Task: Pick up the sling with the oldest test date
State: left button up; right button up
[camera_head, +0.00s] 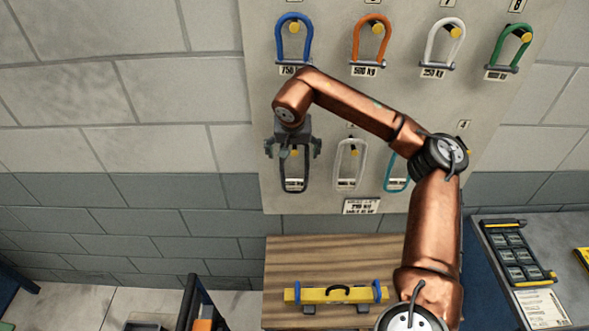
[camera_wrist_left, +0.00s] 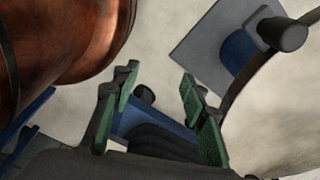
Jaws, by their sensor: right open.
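Slings hang on yellow pegs on a pale wall board. The top row has a blue sling (camera_head: 280,40), an orange one (camera_head: 355,46), a white one (camera_head: 430,50) and a green one (camera_head: 496,56), with weight labels below. The lower row has a dark sling (camera_head: 294,190), a pale one (camera_head: 339,167) and a teal one (camera_head: 388,181), partly behind my arm. No test date is legible. My right gripper (camera_head: 293,149) is open, in front of the dark sling's upper part; contact cannot be told. My left gripper (camera_wrist_left: 160,102) is open in the left wrist view.
At right a table holds a dark case with yellow ends (camera_head: 515,254) and a paper sheet (camera_head: 541,307). My right arm crosses the board's lower right, hiding part of it.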

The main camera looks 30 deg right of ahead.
jog(key=x, duration=0.1)
jog(key=p+x, duration=0.1)
jog(key=x, duration=0.3)
jog(key=shift+s+d+f, duration=0.15)
jog(key=shift+s+f, duration=0.05)
jog(key=shift+f, duration=0.05)
jog(key=c, duration=1.4)
